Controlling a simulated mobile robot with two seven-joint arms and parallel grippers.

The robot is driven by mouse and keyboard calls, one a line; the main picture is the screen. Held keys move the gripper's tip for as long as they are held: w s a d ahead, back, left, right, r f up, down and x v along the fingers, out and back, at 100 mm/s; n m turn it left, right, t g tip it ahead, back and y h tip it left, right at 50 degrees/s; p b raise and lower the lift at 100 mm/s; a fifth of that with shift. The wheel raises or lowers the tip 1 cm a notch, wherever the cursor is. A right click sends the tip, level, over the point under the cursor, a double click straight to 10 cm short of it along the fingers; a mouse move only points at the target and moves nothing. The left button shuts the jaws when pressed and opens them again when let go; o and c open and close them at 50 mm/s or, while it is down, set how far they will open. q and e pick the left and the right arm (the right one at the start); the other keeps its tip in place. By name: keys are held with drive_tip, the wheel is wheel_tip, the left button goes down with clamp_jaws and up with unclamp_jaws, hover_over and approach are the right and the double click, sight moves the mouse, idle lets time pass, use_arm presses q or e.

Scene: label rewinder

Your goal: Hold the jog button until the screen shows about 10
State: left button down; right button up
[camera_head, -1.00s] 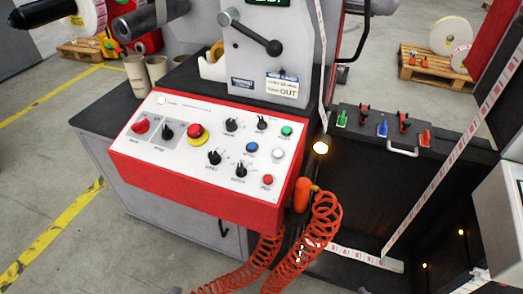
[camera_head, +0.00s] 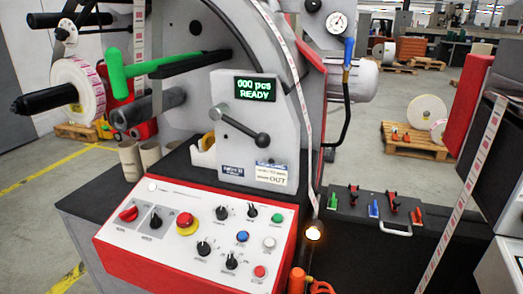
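The screen (camera_head: 256,88) is a small black display with green text on the grey machine. It appears to read "000 pcs" above "READY". The control panel (camera_head: 140,252) is white with a red edge, below the screen. It carries a green button (camera_head: 278,217), a blue button (camera_head: 242,236), a white button (camera_head: 269,242) and a red button (camera_head: 260,271). Their labels are too small to read, so I cannot tell which is the jog button. Neither of my grippers is in view, and nothing touches the panel.
A red emergency stop (camera_head: 186,222) and several black knobs share the panel. A lever with a black ball (camera_head: 262,139) juts out above it. A lit lamp (camera_head: 313,231) stands at its right. A label web (camera_head: 457,205) runs diagonally at right. The space before the panel is clear.

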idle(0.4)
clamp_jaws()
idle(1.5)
